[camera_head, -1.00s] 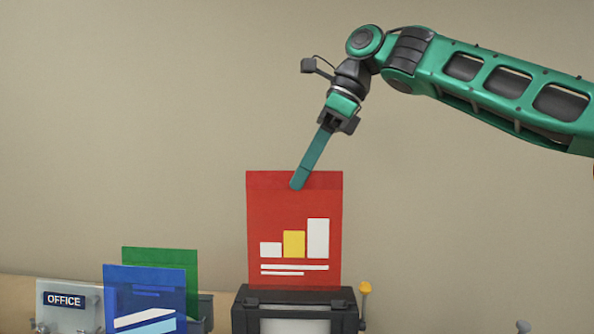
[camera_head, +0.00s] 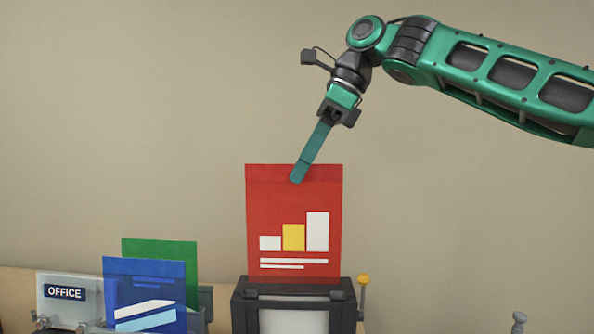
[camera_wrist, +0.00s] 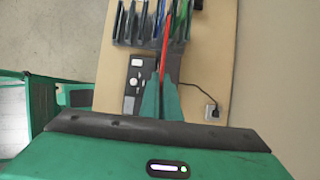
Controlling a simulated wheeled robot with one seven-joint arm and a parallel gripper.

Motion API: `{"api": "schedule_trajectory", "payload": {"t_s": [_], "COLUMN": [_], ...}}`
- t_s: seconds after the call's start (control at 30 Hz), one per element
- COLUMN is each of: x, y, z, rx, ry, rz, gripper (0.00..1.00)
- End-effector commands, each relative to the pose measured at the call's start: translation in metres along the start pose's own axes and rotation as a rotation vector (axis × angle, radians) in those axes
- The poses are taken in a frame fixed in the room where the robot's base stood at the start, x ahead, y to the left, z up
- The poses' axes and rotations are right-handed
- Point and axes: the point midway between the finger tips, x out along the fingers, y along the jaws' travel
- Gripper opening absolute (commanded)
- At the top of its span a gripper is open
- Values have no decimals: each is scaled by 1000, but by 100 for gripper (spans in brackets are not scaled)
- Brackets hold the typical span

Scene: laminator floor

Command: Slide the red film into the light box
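The red film (camera_head: 293,210) is upright, with a white and yellow bar chart on it. My gripper (camera_head: 297,180) is shut on its top edge, near the middle. The film stands over the dark light box (camera_head: 345,290), which has a pale front panel. The film's lower edge meets the top of the box; I cannot tell whether it is inside the slot. In the wrist view the red film (camera_wrist: 168,35) shows edge-on between my gripper's two teal fingers (camera_wrist: 161,88).
A blue film (camera_head: 145,285) and a green film (camera_head: 165,247) stand upright at left, beside an "OFFICE" plate (camera_head: 64,293). A yellow-tipped lever (camera_head: 364,280) is at the box's right side. The wrist view shows a slotted rack (camera_wrist: 122,35) and a cable with a plug (camera_wrist: 211,112).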

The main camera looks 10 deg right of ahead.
Motion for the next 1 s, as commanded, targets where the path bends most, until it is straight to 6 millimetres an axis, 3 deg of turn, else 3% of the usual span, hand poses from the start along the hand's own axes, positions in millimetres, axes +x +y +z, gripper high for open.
{"api": "schedule_trajectory", "payload": {"t_s": [1.0], "x": [7], "y": [1], "z": [-3], "rx": [0], "ry": [1], "rz": [2], "gripper": [0]}}
